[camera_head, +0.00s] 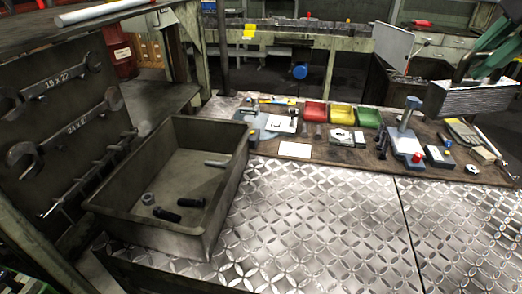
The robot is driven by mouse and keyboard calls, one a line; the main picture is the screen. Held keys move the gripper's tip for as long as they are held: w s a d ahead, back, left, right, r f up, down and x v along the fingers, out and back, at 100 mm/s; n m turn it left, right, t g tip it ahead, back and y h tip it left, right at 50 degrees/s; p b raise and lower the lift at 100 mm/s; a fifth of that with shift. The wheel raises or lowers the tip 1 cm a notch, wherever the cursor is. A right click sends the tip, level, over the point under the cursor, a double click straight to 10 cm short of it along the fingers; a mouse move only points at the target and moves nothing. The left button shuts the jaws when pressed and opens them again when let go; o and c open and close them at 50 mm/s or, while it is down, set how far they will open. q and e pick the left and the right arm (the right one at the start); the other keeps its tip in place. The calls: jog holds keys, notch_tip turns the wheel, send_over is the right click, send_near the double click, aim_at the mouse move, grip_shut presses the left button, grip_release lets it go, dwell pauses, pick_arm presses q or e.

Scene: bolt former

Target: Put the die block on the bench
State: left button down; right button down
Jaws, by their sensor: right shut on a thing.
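A grey, ribbed block (470,103), which looks like the die block, is at the upper right. My right gripper (464,77), with green arm parts above it, is shut on the block's top. The block appears raised over the back right of the bench (378,170), whose dark top carries tools and small parts. I cannot tell the exact gap below it. My left gripper is not in view.
A grey-brown bin (221,228) with several bolts stands on the patterned metal plate (310,225), which is otherwise clear. Red (315,111), yellow (341,116) and green (368,117) trays and a blue-grey fixture (406,143) stand on the bench. Wrenches hang at left.

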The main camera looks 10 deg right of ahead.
jog(key=w+d+f+n+y+p, duration=0.2)
jog(key=w+f+n, duration=0.25)
jog(key=f, duration=0.85)
jog(key=w+a+f+n+g+y+p, duration=0.15)
jog(key=w+a+f+n, duration=0.25)
jog(key=a+f, duration=0.75)
jog(key=shift+y, duration=0.25)
notch_tip(320, 180, down, 10)
jog(key=shift+a+r+p, duration=0.15)
jog(key=shift+r+p, duration=0.05)
jog(key=shift+p, duration=0.1)
